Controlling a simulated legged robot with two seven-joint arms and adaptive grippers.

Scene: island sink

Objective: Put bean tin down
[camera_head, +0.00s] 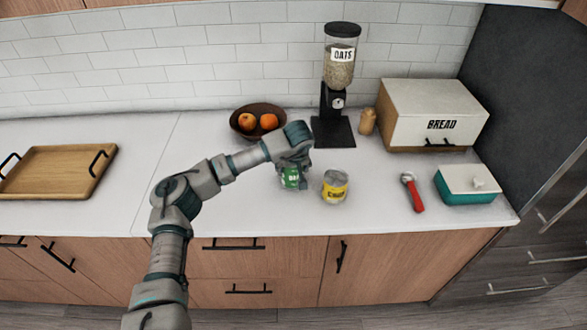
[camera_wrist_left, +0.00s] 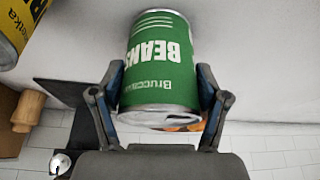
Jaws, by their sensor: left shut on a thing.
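The bean tin is a green can with white "BEANS" lettering; the left wrist view shows the bean tin (camera_wrist_left: 160,65) between the fingers, its end close to the counter. It also shows in the head view (camera_head: 290,178), partly covered by the gripper. My left gripper (camera_head: 293,165) is shut on it, and its two fingers press on the tin's sides in the wrist view (camera_wrist_left: 160,98). Whether the tin touches the counter I cannot tell. My right gripper is not in view.
A yellow-labelled tin (camera_head: 335,187) stands just right of the bean tin. Behind are a fruit bowl (camera_head: 243,133) and an oats dispenser (camera_head: 333,130). A red-handled tool (camera_head: 413,195), teal butter dish (camera_head: 465,190) and bread box (camera_head: 430,105) are right. The counter (camera_head: 250,215) in front is clear.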

